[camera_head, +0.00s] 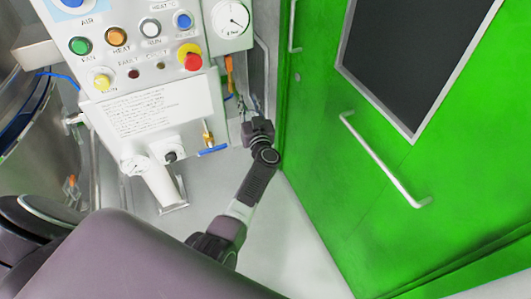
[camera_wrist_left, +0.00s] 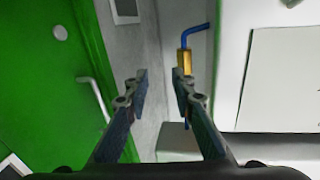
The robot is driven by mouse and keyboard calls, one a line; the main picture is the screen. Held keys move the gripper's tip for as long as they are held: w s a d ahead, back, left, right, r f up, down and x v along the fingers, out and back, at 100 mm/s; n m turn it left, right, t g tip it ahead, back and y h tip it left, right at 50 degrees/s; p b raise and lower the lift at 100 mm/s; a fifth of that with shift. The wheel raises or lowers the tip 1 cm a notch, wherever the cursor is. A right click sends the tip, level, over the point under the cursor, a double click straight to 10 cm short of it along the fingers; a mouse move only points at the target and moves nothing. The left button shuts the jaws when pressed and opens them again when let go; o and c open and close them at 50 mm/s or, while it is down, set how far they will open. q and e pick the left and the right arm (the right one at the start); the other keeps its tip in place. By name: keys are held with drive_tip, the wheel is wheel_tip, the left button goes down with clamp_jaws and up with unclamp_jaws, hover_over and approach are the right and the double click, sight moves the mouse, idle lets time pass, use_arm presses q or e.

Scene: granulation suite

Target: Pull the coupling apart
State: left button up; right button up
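My left gripper (camera_head: 249,106) reaches up beside the right side of the control panel, close to the green door. In the left wrist view its two fingers (camera_wrist_left: 160,80) are apart with nothing between them. That view shows a brass fitting (camera_wrist_left: 185,60) with a blue bent piece at its top, just beyond the right fingertip; the fingertip overlaps its lower end. In the head view, an orange piece (camera_head: 229,66) hangs below the gauge with blue tubing under it, and a brass valve (camera_head: 208,137) has a blue handle. I cannot tell which is the coupling. My right gripper is not in view.
The control panel (camera_head: 150,105) with buttons stands to the left of my left gripper. A gauge (camera_head: 232,18) is above it. The green door (camera_head: 320,150) with its bar handle (camera_head: 385,165) closes off the right. A steel vessel (camera_head: 45,150) stands at far left.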

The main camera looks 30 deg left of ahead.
use_arm(q)
drive_tip(key=s+d+f+m+h, duration=0.1)
drive_tip(key=d+f+h, duration=0.1)
drive_tip(key=f, duration=0.3)
drive_tip(key=s+d+f+m+h+b, duration=0.1)
drive_tip(key=s+d+f+m+h, duration=0.1)
drive_tip(key=f, duration=0.4)
drive_tip(key=s+d+f+m+t+h+b, duration=0.1)
drive_tip(key=d+f+m+h, duration=0.1)
drive_tip(key=d+f, duration=0.2)
drive_tip(key=shift+s+d+f, duration=0.25)
drive_tip(key=shift+s+f, duration=0.05)
drive_tip(key=shift+f, duration=0.45)
